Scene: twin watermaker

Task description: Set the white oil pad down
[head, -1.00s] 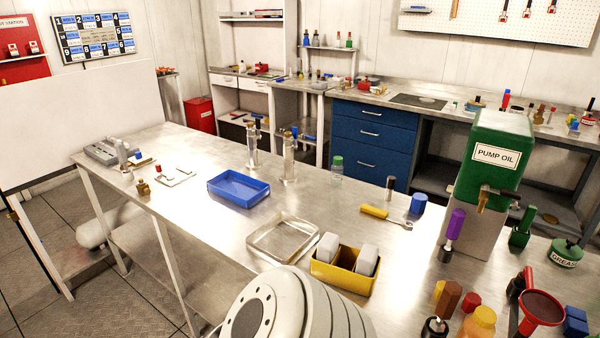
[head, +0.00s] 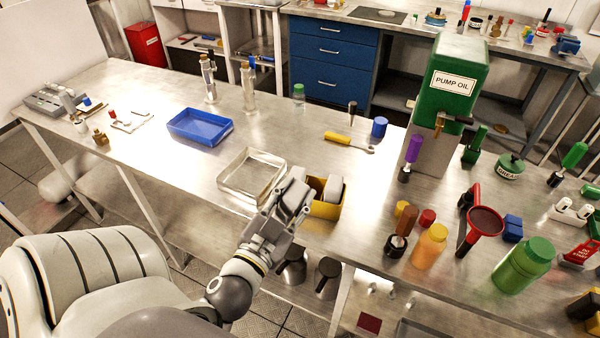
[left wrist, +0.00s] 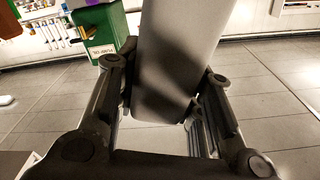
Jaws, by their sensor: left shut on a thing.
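My left gripper (head: 290,200) is shut on a white oil pad, a pale grey-white block. In the left wrist view the pad (left wrist: 175,60) fills the space between the two dark fingers. In the head view the gripper covers the left part of a yellow bin (head: 325,211). A second white pad (head: 332,190) stands in the bin's right part. I cannot tell how high the held pad is above the bin. A clear shallow tray (head: 237,190) lies on the table just left of the gripper. My right gripper is not in view.
A blue tray (head: 200,139) lies farther left on the metal table. The green pump oil tank (head: 457,90), an orange bottle (head: 429,245) and a red funnel (head: 485,222) crowd the right side. The tabletop between the blue tray and the yellow-handled tool (head: 345,138) is mostly bare.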

